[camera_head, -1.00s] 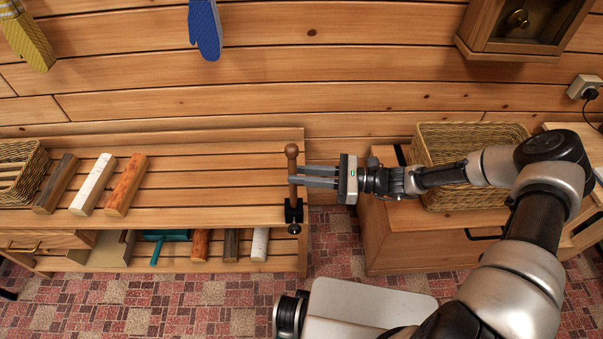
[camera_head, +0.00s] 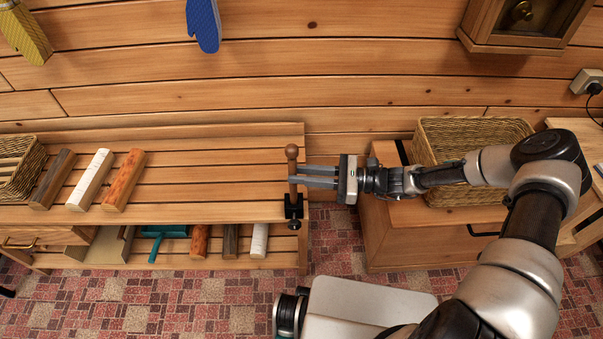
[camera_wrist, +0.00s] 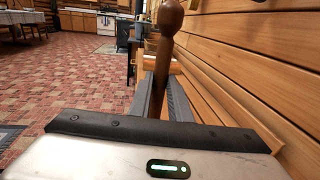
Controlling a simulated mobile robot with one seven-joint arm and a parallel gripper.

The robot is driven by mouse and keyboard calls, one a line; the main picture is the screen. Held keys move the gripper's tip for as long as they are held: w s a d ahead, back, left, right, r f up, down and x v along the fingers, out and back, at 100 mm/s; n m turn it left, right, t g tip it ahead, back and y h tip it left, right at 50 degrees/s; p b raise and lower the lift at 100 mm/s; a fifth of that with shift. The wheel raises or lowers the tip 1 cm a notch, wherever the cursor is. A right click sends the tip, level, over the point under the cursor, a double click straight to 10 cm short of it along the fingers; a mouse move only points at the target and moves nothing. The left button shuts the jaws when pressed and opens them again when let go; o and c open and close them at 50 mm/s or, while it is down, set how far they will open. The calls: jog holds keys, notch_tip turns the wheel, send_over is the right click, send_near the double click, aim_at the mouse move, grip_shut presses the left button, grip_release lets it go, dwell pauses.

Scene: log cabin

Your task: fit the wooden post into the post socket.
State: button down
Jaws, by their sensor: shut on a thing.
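The wooden post (camera_head: 292,165) is a slim brown stick with a round knob on top. It stands upright at the right end of the wooden bench (camera_head: 215,208). My gripper (camera_head: 305,177) reaches in from the right, level, with its fingers shut on the post below the knob. In the wrist view the post (camera_wrist: 168,45) rises between the two fingers (camera_wrist: 163,95). A black clamp-like post socket (camera_head: 294,209) sits on the bench's right edge, directly below the post. The post's lower end meets the socket in the head view; I cannot tell how deep it sits.
Several logs (camera_head: 90,180) lie on the bench top at left, beside a wicker basket (camera_head: 20,165). More logs and a teal dustpan (camera_head: 160,235) are on the shelf below. Another wicker basket (camera_head: 470,135) stands on a cabinet behind my arm.

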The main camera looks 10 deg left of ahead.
jog(key=shift+f+b, duration=1.15)
jog(key=shift+f, duration=0.5)
jog(key=c, duration=1.6)
grip_release()
jog(key=shift+r, duration=0.1)
jog(key=shift+o, duration=0.2)
jog(key=shift+d, duration=0.1)
jog(key=w+d+p, duration=0.1)
jog(key=d, duration=1.6)
jog(key=shift+w+r, duration=0.2)
jog(key=shift+w, duration=0.05)
